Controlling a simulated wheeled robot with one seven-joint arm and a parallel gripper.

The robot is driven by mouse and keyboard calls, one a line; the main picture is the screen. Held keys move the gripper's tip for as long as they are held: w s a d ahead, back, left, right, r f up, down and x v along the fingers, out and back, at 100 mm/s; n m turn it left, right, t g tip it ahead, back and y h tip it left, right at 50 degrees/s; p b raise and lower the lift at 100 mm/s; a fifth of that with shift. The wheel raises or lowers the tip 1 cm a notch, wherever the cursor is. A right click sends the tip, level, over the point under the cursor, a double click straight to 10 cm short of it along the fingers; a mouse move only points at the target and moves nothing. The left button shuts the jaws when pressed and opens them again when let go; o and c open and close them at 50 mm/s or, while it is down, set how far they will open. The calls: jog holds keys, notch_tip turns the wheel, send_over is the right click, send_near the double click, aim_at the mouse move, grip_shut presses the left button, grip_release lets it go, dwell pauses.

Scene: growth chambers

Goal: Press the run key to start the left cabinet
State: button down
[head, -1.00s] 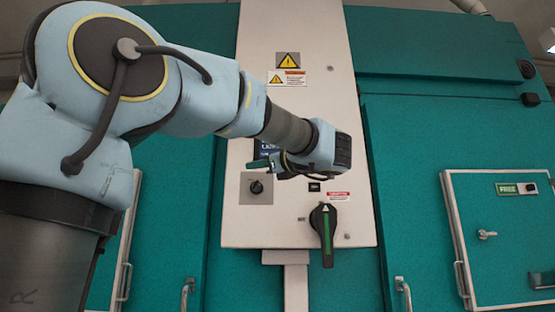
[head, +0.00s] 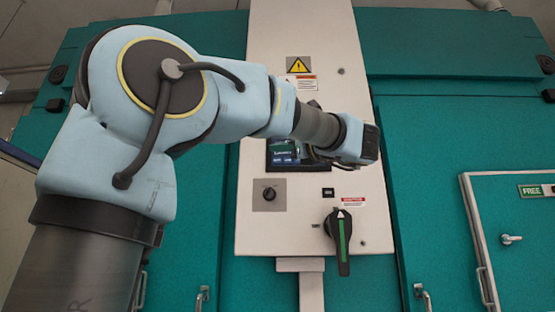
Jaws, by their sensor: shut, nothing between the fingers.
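The pale control panel (head: 305,225) stands upright in the middle of the head view. It carries a lit screen (head: 283,152), a black rotary knob (head: 269,194), a small black key or label (head: 328,192) and a large black switch handle with a green stripe (head: 342,242). I cannot tell which part is the run key. The teal left cabinet (head: 195,235) is partly hidden behind my arm. My gripper (head: 318,154) is shut and empty, in front of the panel beside the screen, covering part of the screen's right side. Whether it touches the panel is unclear.
The right cabinet (head: 430,150) has a door (head: 505,250) with a green FREE sign (head: 540,190) and a metal handle. Warning labels (head: 299,65) sit high on the panel. Bar handles (head: 422,297) show low on the cabinets.

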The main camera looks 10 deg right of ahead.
aim_at(280, 157)
jog(key=shift+w+d+p, duration=0.2)
jog(key=shift+w+p, duration=0.2)
jog(key=shift+w, duration=0.7)
jog(key=shift+w+d+p, duration=0.2)
jog(key=shift+w+p, duration=0.2)
jog(key=shift+w, duration=0.7)
jog(key=shift+w+d+p, duration=0.2)
jog(key=shift+w+p, duration=0.2)
jog(key=shift+w, duration=0.7)
jog(key=shift+w, duration=0.1)
jog(key=shift+w+d, duration=0.1)
jog(key=shift+w, duration=0.2)
jog(key=shift+w, duration=0.3)
jog(key=shift+s, duration=0.1)
jog(key=shift+s+b, duration=0.3)
jog(key=shift+s, duration=0.35)
